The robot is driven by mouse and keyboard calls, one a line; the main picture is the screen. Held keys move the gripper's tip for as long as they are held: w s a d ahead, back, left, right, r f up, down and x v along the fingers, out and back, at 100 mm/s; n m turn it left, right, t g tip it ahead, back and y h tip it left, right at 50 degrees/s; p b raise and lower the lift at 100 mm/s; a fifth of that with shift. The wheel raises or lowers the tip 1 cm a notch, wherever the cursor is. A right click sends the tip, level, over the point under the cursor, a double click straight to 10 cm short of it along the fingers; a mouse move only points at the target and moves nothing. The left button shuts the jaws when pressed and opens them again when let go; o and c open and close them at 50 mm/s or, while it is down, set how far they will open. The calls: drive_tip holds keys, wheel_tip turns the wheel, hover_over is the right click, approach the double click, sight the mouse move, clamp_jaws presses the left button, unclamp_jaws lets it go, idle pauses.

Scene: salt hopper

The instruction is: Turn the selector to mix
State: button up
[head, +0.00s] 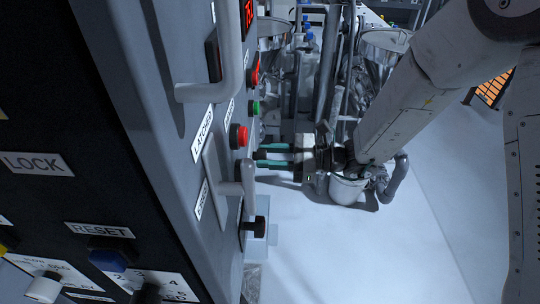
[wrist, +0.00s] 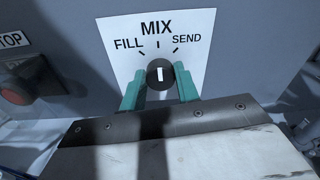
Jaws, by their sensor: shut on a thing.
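The selector (wrist: 160,73) is a round dark knob with a white pointer line, on a white plate (wrist: 189,22) lettered FILL, MIX and SEND. The pointer stands upright in the wrist view, in line with the middle tick under MIX. My gripper (wrist: 160,84) has its two teal fingers on either side of the knob and is shut on it. In the head view my gripper (head: 262,155) reaches leftward to the grey panel face, and I cannot make out the selector clearly there.
A red button (wrist: 28,82) sits left of the selector in the wrist view, by a STOP label. In the head view, a grey handle (head: 232,60) and a green button (head: 256,107) stick out above my gripper, and a black knob (head: 255,226) below. Pale floor (head: 340,250) is clear.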

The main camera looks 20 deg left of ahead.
drive_tip(key=o, duration=1)
drive_tip(key=shift+c, duration=0.2)
drive_tip(key=shift+d, duration=0.1)
drive_tip(key=v, duration=0.7)
drive_tip(key=shift+d, duration=0.35)
drive_tip(key=shift+w, duration=0.1)
